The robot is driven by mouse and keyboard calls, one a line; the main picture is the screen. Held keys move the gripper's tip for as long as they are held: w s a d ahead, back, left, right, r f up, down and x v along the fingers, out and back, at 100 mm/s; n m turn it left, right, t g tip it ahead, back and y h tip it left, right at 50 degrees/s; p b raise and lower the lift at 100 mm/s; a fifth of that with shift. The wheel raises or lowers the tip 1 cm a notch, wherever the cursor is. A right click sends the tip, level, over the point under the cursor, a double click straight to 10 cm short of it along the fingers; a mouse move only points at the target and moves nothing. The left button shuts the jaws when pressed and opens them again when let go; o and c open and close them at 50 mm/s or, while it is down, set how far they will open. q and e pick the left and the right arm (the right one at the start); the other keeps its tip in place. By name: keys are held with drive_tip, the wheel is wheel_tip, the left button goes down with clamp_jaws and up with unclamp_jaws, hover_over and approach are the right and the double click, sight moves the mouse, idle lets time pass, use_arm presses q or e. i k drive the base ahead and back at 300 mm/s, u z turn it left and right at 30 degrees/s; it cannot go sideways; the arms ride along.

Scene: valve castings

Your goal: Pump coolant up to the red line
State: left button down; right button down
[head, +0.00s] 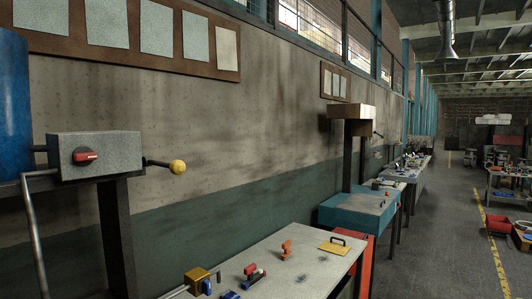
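A grey box (115,160) with a red knob (84,156) stands on a dark post at the left. A dark lever (156,163) with a yellow ball end (178,167) sticks out level from its right side. A blue cylinder (14,110), cut off by the left edge, stands just left of the box, and a short dark stub shows between them. A grey bent pipe (33,225) runs down below the box. I cannot see a coolant level or a red line. Neither of my grippers is in view, and nothing touches the lever.
A pale worktable (315,268) at the bottom centre bears a yellow block (198,275), an orange tool (287,247) and a yellow plate with a black handle (333,247). A teal bench (345,214) stands behind it. A clear aisle (445,235) runs along the right, with red bins (497,224) beyond.

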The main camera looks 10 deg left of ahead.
sight(177, 167)
drive_tip(key=z, duration=1)
drive_tip(key=i, duration=2.8)
drive_tip(key=u, duration=4.15)
